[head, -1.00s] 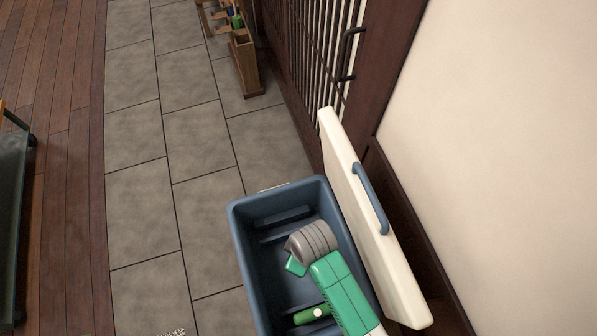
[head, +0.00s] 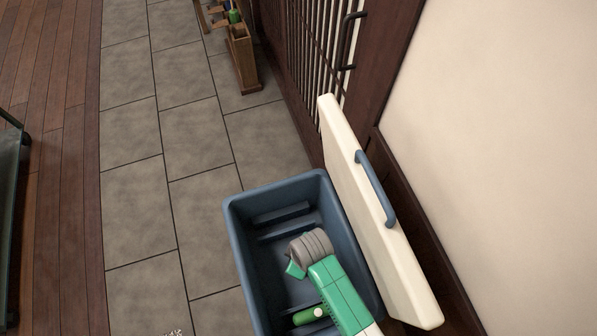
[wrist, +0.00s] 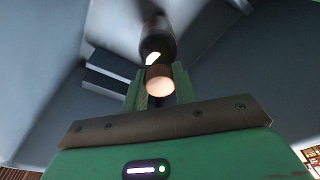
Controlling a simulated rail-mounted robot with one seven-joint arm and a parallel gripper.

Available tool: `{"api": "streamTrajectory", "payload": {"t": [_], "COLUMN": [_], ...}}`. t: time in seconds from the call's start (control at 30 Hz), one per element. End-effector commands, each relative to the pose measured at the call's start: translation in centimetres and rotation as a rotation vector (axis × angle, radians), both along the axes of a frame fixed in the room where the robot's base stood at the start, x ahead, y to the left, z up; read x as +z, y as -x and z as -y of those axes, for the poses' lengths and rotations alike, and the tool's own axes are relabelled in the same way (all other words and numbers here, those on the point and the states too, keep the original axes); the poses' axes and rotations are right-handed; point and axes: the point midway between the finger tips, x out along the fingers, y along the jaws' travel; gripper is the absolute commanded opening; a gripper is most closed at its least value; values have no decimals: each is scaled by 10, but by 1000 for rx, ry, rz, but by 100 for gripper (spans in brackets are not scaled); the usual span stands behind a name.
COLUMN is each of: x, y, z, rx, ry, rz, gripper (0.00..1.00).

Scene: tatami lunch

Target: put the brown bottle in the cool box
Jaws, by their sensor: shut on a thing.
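The blue cool box (head: 234,232) stands on the tiles with its white lid (head: 398,262) open on the right. My green and grey arm reaches down into the box in the head view, and it hides my fingertips and the bottle there. In the wrist view my gripper (wrist: 158,88) is shut on the capped neck of the dark brown bottle (wrist: 157,46). The bottle's body points away from the gripper, surrounded by the blue-grey inside of the box. I cannot tell whether its base touches the box floor.
A wooden rack (head: 243,62) with bottles stands at the back by the lattice door. A beige wall is close on the right behind the lid. A dark low table edge (head: 12,190) shows at far left.

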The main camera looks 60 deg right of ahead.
Motion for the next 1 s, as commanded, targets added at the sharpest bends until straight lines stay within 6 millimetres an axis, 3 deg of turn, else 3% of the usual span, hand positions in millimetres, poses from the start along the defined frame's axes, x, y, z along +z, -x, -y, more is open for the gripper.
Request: {"api": "streamTrajectory", "payload": {"t": [0.2, 0.23, 0.33, 0.67, 1.0], "x": [-1, -1, -1, 7, 89], "y": [-1, 0, 0, 0, 12], "z": [0, 0, 0, 0, 0], "rx": [0, 0, 0, 0, 0], "ry": [0, 0, 0, 0, 1], "rz": [1, 1, 1, 1, 2], "gripper": [0, 31, 49, 49, 49]}}
